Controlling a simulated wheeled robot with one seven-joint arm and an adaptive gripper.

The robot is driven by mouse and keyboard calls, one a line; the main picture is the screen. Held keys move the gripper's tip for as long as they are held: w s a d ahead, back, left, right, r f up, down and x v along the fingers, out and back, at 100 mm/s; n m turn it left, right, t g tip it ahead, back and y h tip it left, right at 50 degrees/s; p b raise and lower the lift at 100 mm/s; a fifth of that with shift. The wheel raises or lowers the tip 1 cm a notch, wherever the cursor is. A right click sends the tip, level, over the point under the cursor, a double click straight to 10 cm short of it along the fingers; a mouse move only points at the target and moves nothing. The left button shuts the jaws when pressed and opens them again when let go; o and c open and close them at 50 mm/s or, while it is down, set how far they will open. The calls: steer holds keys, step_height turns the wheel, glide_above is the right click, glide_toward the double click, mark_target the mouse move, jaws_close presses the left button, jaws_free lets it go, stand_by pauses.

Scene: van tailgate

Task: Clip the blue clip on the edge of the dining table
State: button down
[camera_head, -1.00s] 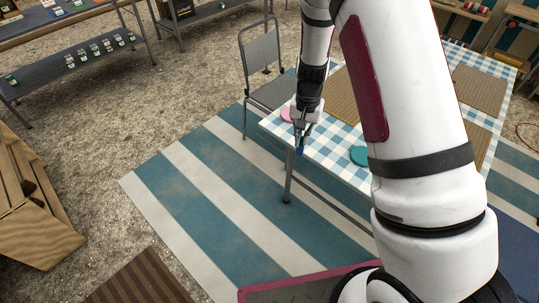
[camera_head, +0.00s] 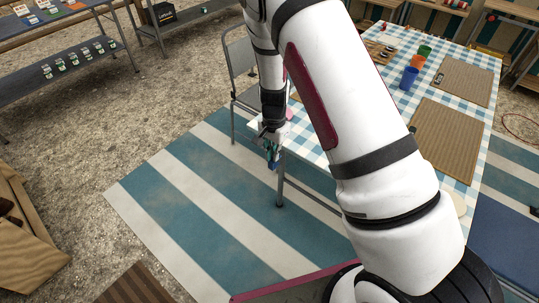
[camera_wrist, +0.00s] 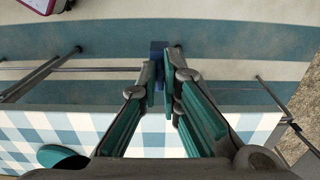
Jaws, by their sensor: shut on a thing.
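The dining table (camera_head: 462,180) has a blue-and-white checked cloth and stands at the right in the head view. In the wrist view the cloth (camera_wrist: 60,130) ends in a straight edge across the lower half. My gripper (camera_head: 271,153) is at the table's near left corner, pointing down. In the wrist view its teal-padded fingers (camera_wrist: 160,75) are shut on the small blue clip (camera_wrist: 157,48). The clip appears beyond the cloth edge, over the rug; I cannot tell whether it touches the table. In the head view the clip (camera_head: 273,166) is small and dark at the fingertips.
Placemats (camera_head: 450,143), an orange cup (camera_head: 418,62) and a blue cup (camera_head: 409,78) are on the table. A grey chair (camera_head: 240,70) stands close left of my gripper. A table leg (camera_head: 280,185) stands below it. The striped rug (camera_head: 190,190) is clear at front left.

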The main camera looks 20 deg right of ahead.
mark_target(290, 147)
steer(key=shift+w+d+f+b, duration=0.4)
steer(key=shift+w+d+b, duration=0.05)
steer(key=shift+d, duration=0.2)
steer(key=shift+w+d+f+b, duration=0.4)
steer(key=shift+w+d, duration=0.05)
steer(key=shift+d, duration=0.15)
steer(key=shift+w+d+r+b, duration=0.1)
steer(key=shift+w+d+b, duration=0.3)
steer(key=shift+w+d, duration=0.4)
steer(key=shift+w+d+b, duration=0.55)
steer(key=shift+d, duration=0.4)
steer(key=shift+w+d+b, duration=0.55)
steer(key=shift+d, duration=0.35)
stand_by(0.6)
steer(key=c, duration=1.7)
jaws_free()
